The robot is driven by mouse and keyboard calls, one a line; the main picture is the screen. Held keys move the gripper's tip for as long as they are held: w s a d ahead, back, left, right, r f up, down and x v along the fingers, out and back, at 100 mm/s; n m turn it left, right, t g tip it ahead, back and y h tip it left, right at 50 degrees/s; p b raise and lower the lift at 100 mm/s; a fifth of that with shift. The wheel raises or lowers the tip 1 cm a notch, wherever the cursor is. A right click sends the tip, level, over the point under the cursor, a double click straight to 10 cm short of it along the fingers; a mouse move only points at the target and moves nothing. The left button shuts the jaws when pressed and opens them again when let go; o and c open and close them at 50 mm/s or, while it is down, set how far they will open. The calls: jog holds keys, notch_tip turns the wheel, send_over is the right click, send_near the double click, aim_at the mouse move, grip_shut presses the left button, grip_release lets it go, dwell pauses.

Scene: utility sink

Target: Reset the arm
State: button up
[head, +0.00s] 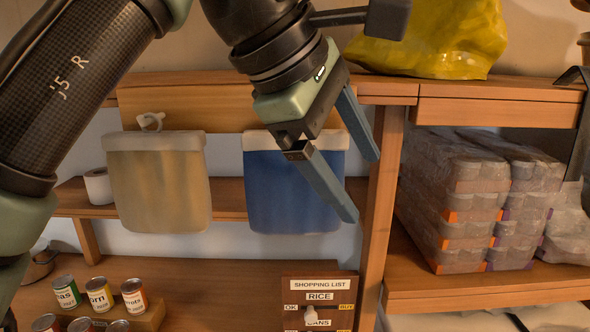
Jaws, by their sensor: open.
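My gripper (364,190) hangs from the top middle of the head view, its two blue-grey fingers spread apart and pointing down and to the right. Nothing is between the fingers. The lower finger is in front of the right part of a blue hanging container (278,190). The upper finger is in front of the wooden upright post (383,215). I cannot tell how far the fingers are from either. My arm comes in from the left side of the view.
A beige container (158,185) hangs left of the blue one. Several cans (100,295) stand lower left near a shopping list board (318,298). Wrapped packs (455,205) fill the right shelf. A yellow bag (435,40) sits on the upper shelf (490,88).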

jog(key=w+d+m+t+h+b, duration=0.2)
jog(key=d+m+t+h+b, duration=0.45)
jog(key=d+m+t, duration=0.3)
jog(key=s+a+f+m+t+y+b, duration=0.1)
jog(key=s+a+t+y+b, duration=0.6)
jog(key=s+a+t+y, duration=0.5)
jog(key=a+t, duration=0.2)
jog(key=a, duration=0.1)
jog(key=shift+a+f+m+y, duration=0.15)
jog(key=shift+f+m+y, duration=0.05)
jog(key=shift+m+y, duration=0.15)
